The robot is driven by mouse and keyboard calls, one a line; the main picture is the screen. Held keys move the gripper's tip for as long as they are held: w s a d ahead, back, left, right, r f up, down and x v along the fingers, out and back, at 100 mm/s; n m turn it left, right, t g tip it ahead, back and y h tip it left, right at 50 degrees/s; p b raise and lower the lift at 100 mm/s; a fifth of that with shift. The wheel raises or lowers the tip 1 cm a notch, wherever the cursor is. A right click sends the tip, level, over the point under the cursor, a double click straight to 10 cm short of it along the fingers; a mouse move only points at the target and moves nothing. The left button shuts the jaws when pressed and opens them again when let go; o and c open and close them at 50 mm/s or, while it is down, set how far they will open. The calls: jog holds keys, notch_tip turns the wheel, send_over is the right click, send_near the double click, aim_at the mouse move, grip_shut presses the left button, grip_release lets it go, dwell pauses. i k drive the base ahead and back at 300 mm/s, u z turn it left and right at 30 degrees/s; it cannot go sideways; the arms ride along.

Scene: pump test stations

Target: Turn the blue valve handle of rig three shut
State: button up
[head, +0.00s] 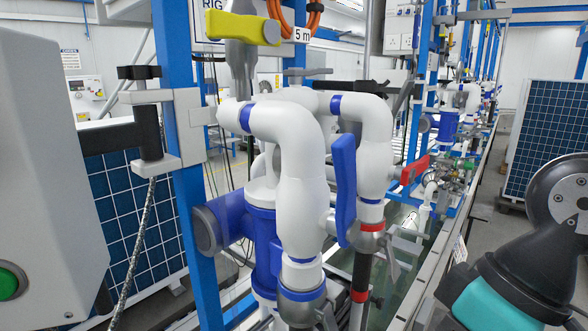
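A blue valve handle (344,190) stands upright, roughly in line with the white pipes, just right of the nearest white pipe (300,190). Its lower end is by a grey valve fitting. My black and teal arm shows at lower right, apart from the blue handle. My gripper is not in view.
A blue upright post (173,60) and a grey cabinet with a green button (8,283) stand on the left. White pipes and a blue pump body (262,235) fill the middle. Further rigs run into the background. Open floor (480,215) shows at right, with a blue panel (545,140) beyond.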

aim_at(343, 223)
jog(key=z, duration=0.5)
jog(key=k, duration=1.35)
jog(key=u, duration=0.65)
